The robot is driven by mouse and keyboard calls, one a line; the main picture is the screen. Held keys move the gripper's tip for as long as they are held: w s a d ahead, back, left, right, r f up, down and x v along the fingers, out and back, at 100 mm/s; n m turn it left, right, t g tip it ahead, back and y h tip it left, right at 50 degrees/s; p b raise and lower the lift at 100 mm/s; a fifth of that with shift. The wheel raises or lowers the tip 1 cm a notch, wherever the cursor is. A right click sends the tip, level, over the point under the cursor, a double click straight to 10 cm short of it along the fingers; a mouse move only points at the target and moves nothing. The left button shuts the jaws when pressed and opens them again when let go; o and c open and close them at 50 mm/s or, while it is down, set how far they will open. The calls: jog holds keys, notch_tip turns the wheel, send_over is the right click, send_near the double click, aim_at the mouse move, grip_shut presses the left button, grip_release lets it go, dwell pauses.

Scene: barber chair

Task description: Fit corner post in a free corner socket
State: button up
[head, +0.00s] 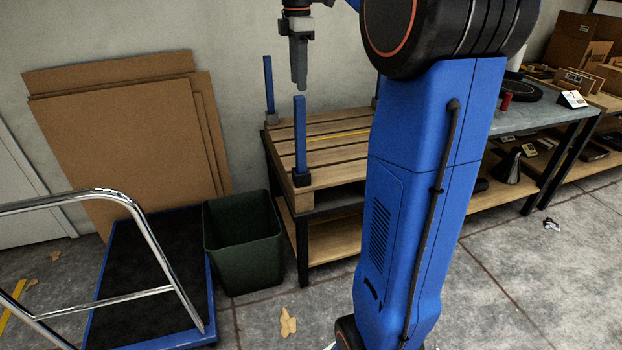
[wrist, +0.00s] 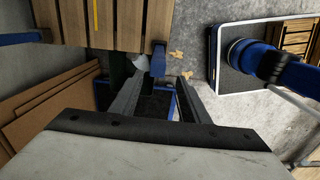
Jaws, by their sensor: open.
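A slatted wooden pallet (head: 335,150) lies on a table; it also shows in the wrist view (wrist: 110,25). A blue corner post (head: 300,135) stands upright in a dark socket (head: 302,178) at the front left corner. Its top end shows in the wrist view (wrist: 158,60), just beyond my fingertips. A second blue post (head: 269,85) stands at the back left corner. Part of another (head: 376,88) shows at the back, beside my arm. My gripper (head: 300,88) is open and empty, pointing down close above the front left post. My arm hides the front right corner.
A dark green bin (head: 243,245) stands left of the table. A cart with a chrome handle (head: 130,205) is further left, cardboard sheets (head: 125,135) lean on the wall. A grey workbench (head: 530,118) with small items is at right.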

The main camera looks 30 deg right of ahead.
jog(key=s+a+f+m+t, duration=0.1)
jog(key=s+a+f+m, duration=0.4)
jog(key=s, duration=0.5)
jog(key=s+a+f+m+t, duration=0.2)
jog(key=s+a+f+m, duration=0.2)
jog(key=s+f, duration=0.4)
jog(key=s+a+f+m+t, duration=0.1)
jog(key=s+a+f+m, duration=0.4)
jog(key=s, duration=0.6)
notch_tip(320, 180, down, 2)
jog(key=shift+s+a+f+m+t, duration=0.15)
jog(key=shift+s+a+m+t, duration=0.2)
jog(key=shift+a, duration=0.35)
jog(key=shift+c, duration=0.3)
